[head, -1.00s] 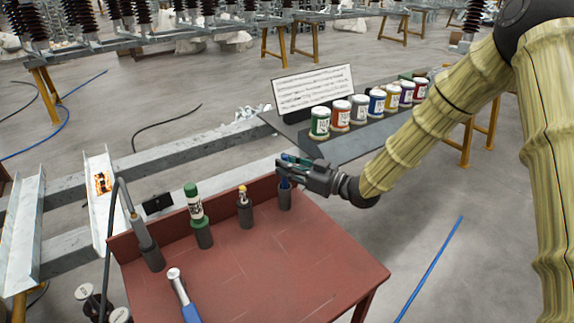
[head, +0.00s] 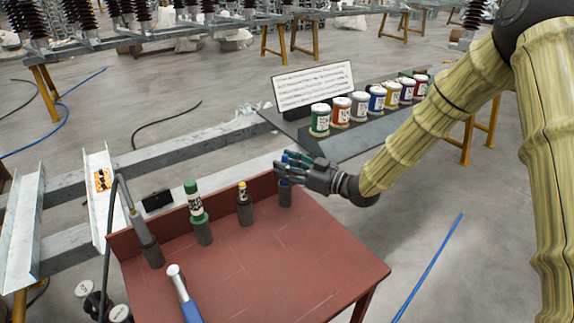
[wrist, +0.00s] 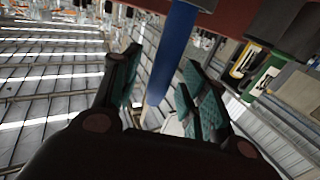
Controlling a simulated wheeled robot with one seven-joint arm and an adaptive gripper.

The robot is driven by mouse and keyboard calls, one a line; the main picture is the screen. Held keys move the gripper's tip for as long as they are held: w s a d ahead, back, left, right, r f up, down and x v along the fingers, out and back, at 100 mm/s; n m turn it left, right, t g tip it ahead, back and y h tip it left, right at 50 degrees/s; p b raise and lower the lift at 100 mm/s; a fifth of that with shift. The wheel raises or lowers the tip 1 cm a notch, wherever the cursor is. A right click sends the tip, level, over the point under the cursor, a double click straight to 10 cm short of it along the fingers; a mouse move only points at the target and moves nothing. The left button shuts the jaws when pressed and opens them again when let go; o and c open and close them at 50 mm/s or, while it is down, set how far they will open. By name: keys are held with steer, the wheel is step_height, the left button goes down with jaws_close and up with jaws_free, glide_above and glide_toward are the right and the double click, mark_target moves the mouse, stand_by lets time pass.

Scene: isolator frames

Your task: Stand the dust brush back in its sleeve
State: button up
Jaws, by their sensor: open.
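The dust brush shows as a blue handle (head: 285,158) standing upright in the dark sleeve (head: 285,193) at the right end of the red table's back edge. Its bristles are not seen. My gripper (head: 283,167) is at the handle, just above the sleeve, with its teal-padded fingers spread apart. In the wrist view, where the scene appears upside down, the blue handle (wrist: 170,60) runs between the open fingers (wrist: 160,78). Whether a pad still touches it I cannot tell.
A blue-handled tool (head: 184,297) lies in front. Several paint cans (head: 358,106) stand behind. The table's right part is clear.

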steer(key=v, duration=1.2)
steer(key=shift+r, duration=0.1)
